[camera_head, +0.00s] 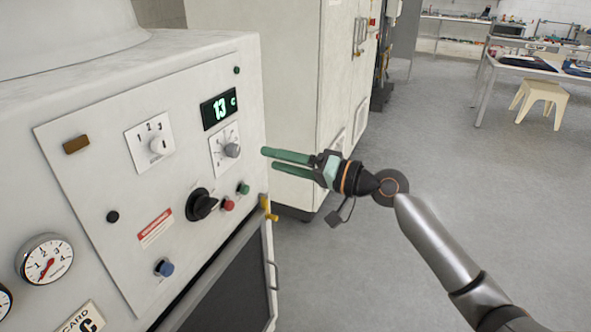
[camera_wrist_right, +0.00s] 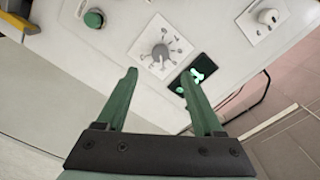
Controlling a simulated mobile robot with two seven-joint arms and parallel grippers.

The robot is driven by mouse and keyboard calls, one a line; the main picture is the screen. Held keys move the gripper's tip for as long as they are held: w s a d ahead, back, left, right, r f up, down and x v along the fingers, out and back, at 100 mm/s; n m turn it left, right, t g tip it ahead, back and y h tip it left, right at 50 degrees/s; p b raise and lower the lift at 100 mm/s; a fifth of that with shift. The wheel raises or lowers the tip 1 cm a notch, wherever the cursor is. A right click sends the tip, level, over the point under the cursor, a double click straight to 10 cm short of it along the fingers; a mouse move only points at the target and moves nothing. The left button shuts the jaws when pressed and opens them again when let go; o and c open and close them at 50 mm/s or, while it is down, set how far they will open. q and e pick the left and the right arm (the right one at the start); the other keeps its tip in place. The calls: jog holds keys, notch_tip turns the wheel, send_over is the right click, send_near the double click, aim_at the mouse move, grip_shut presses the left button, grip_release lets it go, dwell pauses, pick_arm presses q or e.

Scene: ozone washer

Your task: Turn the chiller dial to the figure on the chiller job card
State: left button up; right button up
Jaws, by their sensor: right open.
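The panel has a grey dial knob (camera_head: 232,150) on a white scale plate, just below a green-lit display (camera_head: 219,109) that reads 13 C. I cannot read which mark the knob points at. In the right wrist view this dial (camera_wrist_right: 160,52) lies ahead, between and beyond the fingertips, with the display (camera_wrist_right: 196,78) beside it. My right gripper (camera_head: 269,159) is open and empty, just right of the dial and apart from it. A card (camera_head: 82,320) with "CARD" and "C" shows at the lower left; its rest is cut off. My left gripper is out of view.
A second white dial (camera_head: 157,146) numbered 1, 2, 3 sits left of the display. Below are a black rotary switch (camera_head: 201,204), red button (camera_head: 228,205), green button (camera_head: 244,188) and blue button (camera_head: 164,268). A yellow fitting (camera_head: 268,208) juts from the cabinet's edge.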

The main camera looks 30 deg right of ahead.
jog(key=shift+b+v, duration=0.3)
jog(key=shift+v, duration=1.65)
jog(key=s+a+f+g+h+p, duration=0.1)
jog(key=s+a+f+h, duration=0.15)
jog(key=f, duration=0.95)
jog(key=s+a+f+g+h+p, duration=0.1)
jog(key=s+f+h+p, duration=0.15)
jog(key=f, duration=0.85)
jog(key=s+a+f+n+g+h, duration=0.1)
jog(key=s+a+f+n, duration=0.1)
jog(key=s+f, duration=0.5)
jog(key=s+a+f+n+g+h+p, duration=0.1)
jog(key=s+a+f+n+h, duration=0.1)
jog(key=s+f, duration=0.5)
jog(key=s+a+n, duration=0.1)
jog(key=s+a, duration=0.1)
jog(key=s, duration=0.3)
jog(key=shift+s+n+g+h, duration=0.2)
jog(key=shift+n+g+h, duration=0.1)
jog(key=shift+g, duration=0.1)
